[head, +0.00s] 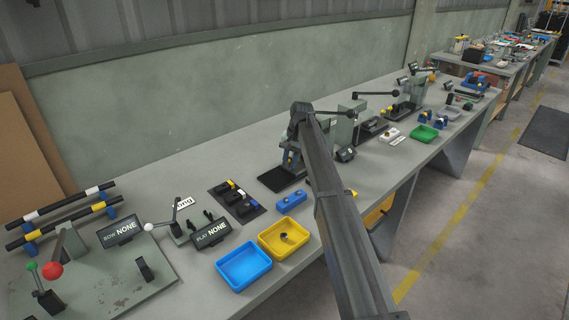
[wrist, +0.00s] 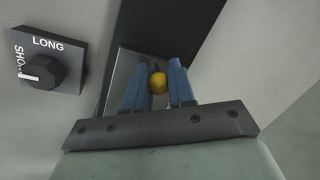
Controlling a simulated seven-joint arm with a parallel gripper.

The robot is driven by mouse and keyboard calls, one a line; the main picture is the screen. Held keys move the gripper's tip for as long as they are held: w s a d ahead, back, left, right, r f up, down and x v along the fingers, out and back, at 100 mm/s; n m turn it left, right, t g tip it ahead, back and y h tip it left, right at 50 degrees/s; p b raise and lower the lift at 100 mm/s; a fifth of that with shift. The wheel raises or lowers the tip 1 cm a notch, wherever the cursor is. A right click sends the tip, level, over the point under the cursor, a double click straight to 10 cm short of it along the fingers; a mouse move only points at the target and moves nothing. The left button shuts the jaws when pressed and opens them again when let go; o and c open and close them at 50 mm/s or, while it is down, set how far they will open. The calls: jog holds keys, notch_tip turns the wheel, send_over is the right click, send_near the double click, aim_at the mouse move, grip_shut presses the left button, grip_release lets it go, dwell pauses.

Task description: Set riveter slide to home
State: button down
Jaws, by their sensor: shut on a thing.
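My gripper (wrist: 160,84) is shut on a yellow ball knob (wrist: 158,82), with one blue finger on each side of it. The knob sits in front of a grey metal strip (wrist: 122,78) beside a dark panel; I take this to be the riveter slide, but its travel and home mark cannot be made out. In the head view, my arm reaches a grey-green bench machine (head: 289,152) on a black base, probably the riveter. My arm and the machine largely hide the grip there.
A black selector dial (wrist: 57,72) marked LONG and SHO… is left of my gripper. On the bench (head: 205,165) stand a blue tray (head: 243,266), a yellow tray (head: 284,238), a black rack (head: 238,200) and a lever press (head: 345,122). Bare bench lies left of the machine.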

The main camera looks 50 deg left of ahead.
jog(key=shift+w, duration=0.35)
jog(key=c, duration=1.3)
grip_release()
jog(key=o, duration=0.3)
jog(key=shift+s, duration=0.1)
notch_tip(320, 180, up, 14)
jog(key=w+d, duration=0.1)
jog(key=d, duration=0.1)
jog(key=shift+w+f, duration=0.2)
jog(key=shift+w, duration=0.05)
jog(key=shift+d, duration=0.15)
